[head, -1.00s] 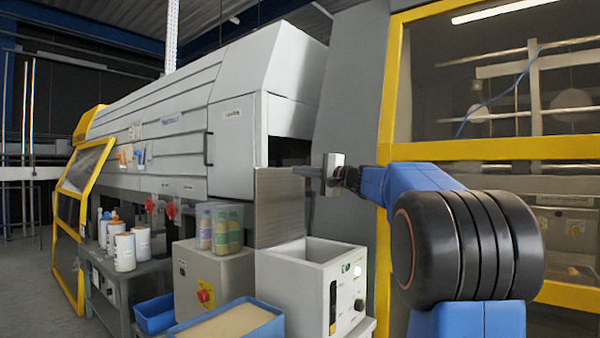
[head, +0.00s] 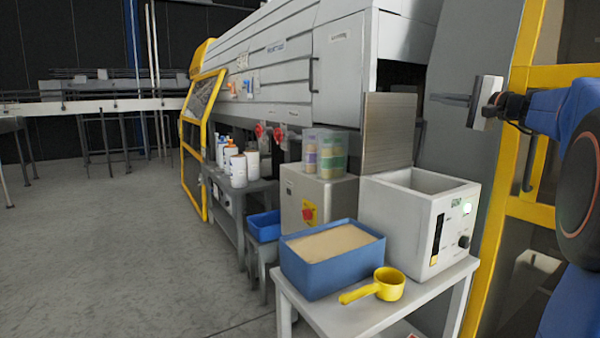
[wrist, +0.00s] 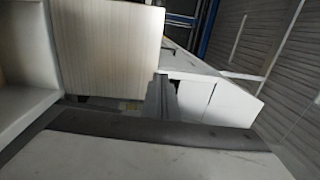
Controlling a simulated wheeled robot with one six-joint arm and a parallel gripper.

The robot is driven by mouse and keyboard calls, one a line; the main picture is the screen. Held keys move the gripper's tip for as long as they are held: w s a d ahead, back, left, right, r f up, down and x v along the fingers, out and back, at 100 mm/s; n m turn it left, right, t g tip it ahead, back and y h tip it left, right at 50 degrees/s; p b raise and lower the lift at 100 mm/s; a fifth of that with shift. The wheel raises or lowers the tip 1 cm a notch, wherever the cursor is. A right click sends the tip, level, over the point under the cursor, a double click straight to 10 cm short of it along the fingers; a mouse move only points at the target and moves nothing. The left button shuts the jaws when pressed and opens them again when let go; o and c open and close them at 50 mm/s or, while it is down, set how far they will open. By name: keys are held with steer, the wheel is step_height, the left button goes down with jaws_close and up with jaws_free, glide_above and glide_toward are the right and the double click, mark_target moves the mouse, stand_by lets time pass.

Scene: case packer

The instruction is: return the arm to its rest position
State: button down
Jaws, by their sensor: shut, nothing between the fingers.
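My arm is blue and black and comes in at the right edge of the head view. My gripper (head: 440,98) is at its end, a light block with thin dark fingers pointing left. The fingers are shut with nothing between them. The gripper is raised in the air, above and to the right of the white open-topped box machine (head: 405,215), in front of the grey casing. In the wrist view the scene is tilted, with a pale upright panel (wrist: 108,45) near the middle.
A white table holds the machine, a blue tub of tan granules (head: 300,270) and a yellow scoop (head: 389,284). Jars (head: 333,152) stand on a grey box. A yellow frame (head: 520,150) stands close to the arm at right. Open grey floor (head: 120,250) lies at left.

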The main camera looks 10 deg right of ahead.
steer(key=s+a+f+n+g, duration=0.25)
steer(key=s+a+f, duration=0.25)
steer(key=a+f, duration=0.3)
steer(key=s+a+f+n+g+h, duration=0.1)
steer(key=s+a+f+g, duration=0.25)
steer(key=a+f, duration=0.45)
steer(key=s+a+f+n+g, duration=0.2)
steer(key=s+a+f, duration=0.3)
steer(key=a+f, duration=0.3)
steer(key=s+f+n+g+h, duration=0.4)
steer(key=s+f+n+h, duration=0.2)
steer(key=s+f, duration=1.7)
steer(key=shift+s+a+f+n+g, duration=0.2)
steer(key=shift+s+f+n+g, duration=0.25)
steer(key=shift+n, duration=0.6)
